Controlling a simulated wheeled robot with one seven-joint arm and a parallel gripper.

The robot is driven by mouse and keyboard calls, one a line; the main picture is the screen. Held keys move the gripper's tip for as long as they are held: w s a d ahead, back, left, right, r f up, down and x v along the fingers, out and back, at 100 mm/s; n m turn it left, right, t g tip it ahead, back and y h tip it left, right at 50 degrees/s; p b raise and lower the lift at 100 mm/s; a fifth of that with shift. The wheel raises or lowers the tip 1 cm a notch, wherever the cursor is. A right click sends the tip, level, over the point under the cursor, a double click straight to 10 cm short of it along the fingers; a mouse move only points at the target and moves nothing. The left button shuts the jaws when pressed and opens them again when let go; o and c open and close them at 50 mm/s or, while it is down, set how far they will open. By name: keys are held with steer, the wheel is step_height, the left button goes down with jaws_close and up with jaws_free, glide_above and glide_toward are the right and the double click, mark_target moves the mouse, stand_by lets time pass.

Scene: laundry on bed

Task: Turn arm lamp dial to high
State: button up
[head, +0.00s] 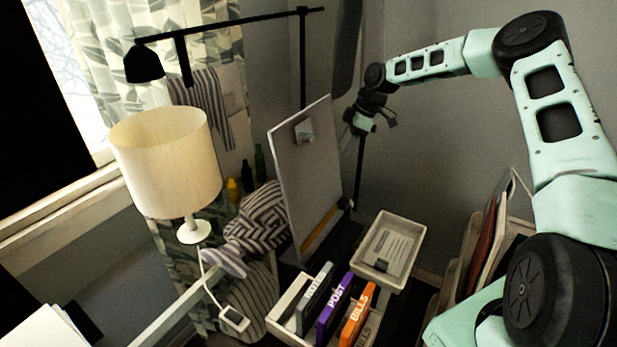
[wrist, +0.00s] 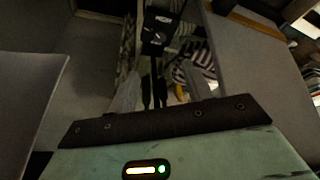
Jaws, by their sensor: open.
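The black arm lamp has its shade (head: 144,64) at the upper left in the head view. Its long horizontal bar (head: 240,20) runs right to a thin upright (head: 303,60). My gripper (head: 364,122) is at the upper middle right, beside a thin black pole (head: 358,178) that shows below it. In the wrist view my open gripper (wrist: 160,88) has pale fingers apart. A black fitting with small white marks (wrist: 158,32) stands ahead of them on dark rods. I cannot tell whether this is the dial, or read its setting. No contact is clear.
A cream table lamp (head: 165,160) stands at left. A tilted board (head: 306,170) stands below the bar. A grey tray (head: 388,250), a file box with labelled folders (head: 335,305) and striped cloth (head: 258,220) lie below. Walls close in the right side.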

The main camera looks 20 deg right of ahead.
steer(key=p+x, duration=0.4)
steer(key=x, duration=1.3)
steer(key=shift+w+f+p, duration=0.1)
steer(key=shift+f+p, duration=0.05)
steer(key=shift+p, duration=0.15)
steer(key=c, duration=1)
